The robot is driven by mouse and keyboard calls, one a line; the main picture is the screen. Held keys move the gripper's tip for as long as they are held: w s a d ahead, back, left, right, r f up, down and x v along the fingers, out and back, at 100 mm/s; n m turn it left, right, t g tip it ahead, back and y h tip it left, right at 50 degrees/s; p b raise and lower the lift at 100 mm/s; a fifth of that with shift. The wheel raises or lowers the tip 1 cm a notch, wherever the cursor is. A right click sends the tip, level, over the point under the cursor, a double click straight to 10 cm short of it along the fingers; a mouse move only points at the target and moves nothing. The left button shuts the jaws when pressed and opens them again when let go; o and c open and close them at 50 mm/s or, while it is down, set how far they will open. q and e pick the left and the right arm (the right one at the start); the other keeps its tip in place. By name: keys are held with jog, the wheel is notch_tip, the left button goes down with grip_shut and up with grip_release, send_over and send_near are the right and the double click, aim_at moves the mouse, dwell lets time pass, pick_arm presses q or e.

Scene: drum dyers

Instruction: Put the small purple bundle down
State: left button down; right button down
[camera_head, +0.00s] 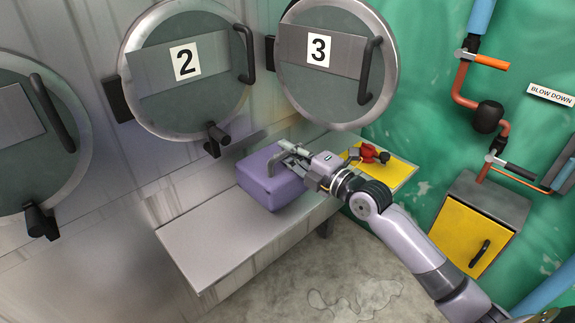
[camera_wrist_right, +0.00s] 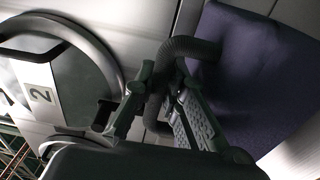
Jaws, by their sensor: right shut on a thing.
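The small purple bundle (camera_head: 262,185) is a boxy, soft-edged block at the middle of the metal bench in the head view. It fills the upper right of the right wrist view (camera_wrist_right: 255,75). A dark ribbed handle (camera_wrist_right: 188,48) curves out of it between my right gripper's fingers. My right gripper (camera_head: 284,160) is shut on the bundle by this handle, over its top. In the wrist view the gripper (camera_wrist_right: 165,105) shows from behind. I cannot tell whether the bundle's underside touches the bench. My left gripper is not in view.
The metal bench (camera_head: 205,245) is bare left of the bundle. A yellow plate (camera_head: 400,173) with a red tool (camera_head: 372,153) lies at its right end. Round doors marked 2 (camera_head: 187,95) and 3 (camera_head: 335,88) are behind. A yellow cabinet (camera_head: 468,235) stands right.

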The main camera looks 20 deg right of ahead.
aim_at(287, 167)
notch_tip(287, 167, down, 4)
jog(key=shift+w+r, duration=0.1)
jog(key=shift+w+f, duration=0.1)
jog(key=shift+f, duration=0.2)
jog(key=c, duration=2)
grip_release()
jog(key=shift+a+f, duration=0.1)
jog(key=shift+f, duration=0.1)
jog(key=o, duration=0.4)
jog(key=shift+c, duration=0.2)
